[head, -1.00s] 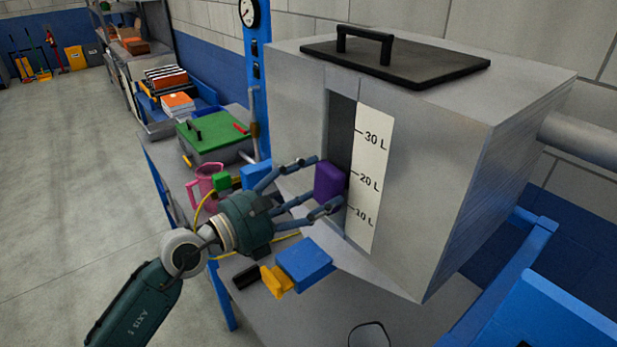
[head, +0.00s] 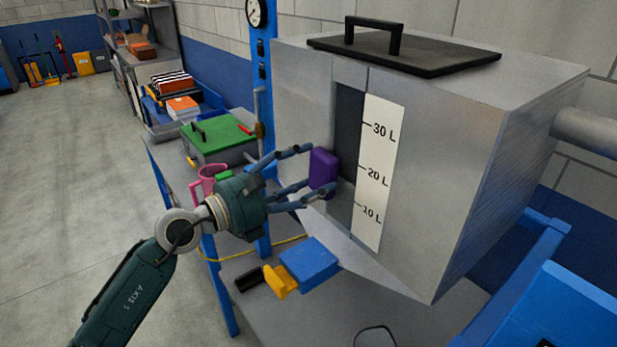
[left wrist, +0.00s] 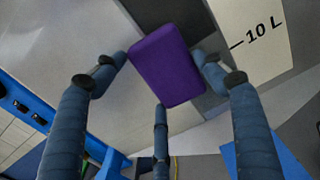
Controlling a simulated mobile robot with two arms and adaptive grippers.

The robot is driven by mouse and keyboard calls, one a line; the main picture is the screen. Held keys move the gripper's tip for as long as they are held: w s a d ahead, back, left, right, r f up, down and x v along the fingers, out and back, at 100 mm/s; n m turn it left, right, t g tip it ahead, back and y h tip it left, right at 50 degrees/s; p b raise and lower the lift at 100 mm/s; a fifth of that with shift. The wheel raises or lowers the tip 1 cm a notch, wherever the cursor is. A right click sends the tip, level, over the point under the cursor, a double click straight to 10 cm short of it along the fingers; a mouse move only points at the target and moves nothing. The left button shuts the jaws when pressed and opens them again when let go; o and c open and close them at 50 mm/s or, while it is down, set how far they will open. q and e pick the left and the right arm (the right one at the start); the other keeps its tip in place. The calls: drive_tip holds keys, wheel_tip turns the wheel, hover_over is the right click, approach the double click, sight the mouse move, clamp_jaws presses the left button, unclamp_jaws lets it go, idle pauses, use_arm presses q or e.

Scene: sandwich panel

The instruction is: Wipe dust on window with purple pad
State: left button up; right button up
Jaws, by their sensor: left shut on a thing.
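My left gripper (head: 318,172) is shut on the purple pad (head: 323,172), which stands upright between its fingers in front of the grey metal tank (head: 460,150). In the left wrist view the purple pad (left wrist: 167,65) shows between the fingers of my left gripper (left wrist: 165,85). The window (head: 349,120) is a tall narrow strip left of the white litre scale. Its upper part is dark and its lower part paler grey. The pad overlaps the window's left edge in the head view; I cannot tell if it touches. My right gripper is not in view.
The white scale (head: 380,170) is marked 10 to 30 L. A black lid (head: 405,55) with a handle tops the tank. A blue block (head: 309,263) with a yellow part sits below. A pink mug (head: 206,185) and green-lidded box (head: 215,137) stand at left.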

use_arm(q)
drive_tip(key=shift+a+r, duration=0.1)
drive_tip(key=shift+s+a+f, duration=0.2)
drive_tip(key=shift+s+a, duration=0.1)
drive_tip(key=shift+a, duration=0.2)
drive_tip(key=shift+b+v, duration=0.6)
drive_tip(key=shift+v, duration=1.55)
drive_tip(key=shift+s+r, duration=0.1)
drive_tip(key=b+v, duration=0.1)
drive_tip(key=v, duration=0.2)
